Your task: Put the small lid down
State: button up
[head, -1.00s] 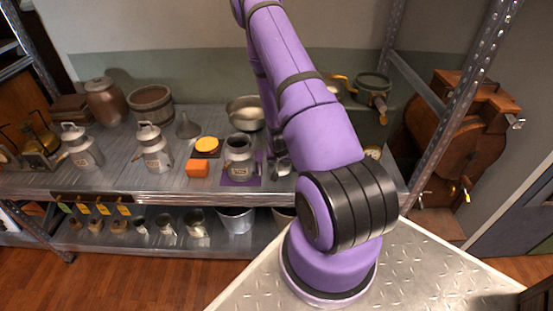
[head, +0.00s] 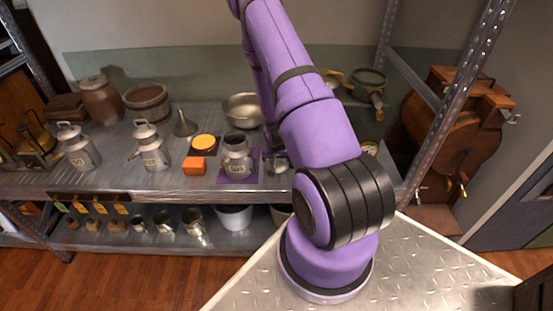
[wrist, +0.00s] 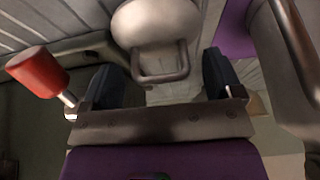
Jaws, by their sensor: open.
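The small grey metal lid (wrist: 155,24), with a loop handle (wrist: 161,66), lies at the top middle of the wrist view, on or just above the shelf; I cannot tell which. My gripper (wrist: 162,76) is open, with one dark finger on each side of the handle and a gap to each. An open milk can (head: 236,155) without a lid stands upright on a purple mat (head: 225,180) in the head view. The can (wrist: 286,50) and mat (wrist: 236,30) also show at the right of the wrist view. My arm hides most of the gripper area in the head view.
Two lidded milk cans (head: 78,148) (head: 151,150), a funnel (head: 184,123), an orange block (head: 194,166) and a yellow disc (head: 204,142) stand left on the shelf. A metal bowl (head: 243,110) is behind. A red knob (wrist: 38,68) is left in the wrist view.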

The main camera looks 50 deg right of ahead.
jog(key=a+r+n+t+y, duration=0.15)
jog(key=a+r, duration=0.45)
jog(key=r, duration=0.7)
jog(key=a+r+n, duration=0.2)
jog(key=a+r, duration=0.4)
jog(key=r, duration=0.6)
jog(key=a+r+n+y, duration=0.1)
jog(key=a+r, duration=0.5)
jog(key=r, duration=0.7)
jog(key=s+a+r+n, duration=0.2)
jog(key=s+a+r, duration=0.4)
jog(key=s, duration=0.3)
jog(key=s+a+r+n, duration=0.3)
jog(key=s+a+r, duration=0.3)
jog(key=s+r, duration=0.2)
jog(key=shift+s+a+r+t+y, duration=0.25)
jog(key=shift+s+r+t+y, duration=0.2)
jog(key=shift+s, duration=0.2)
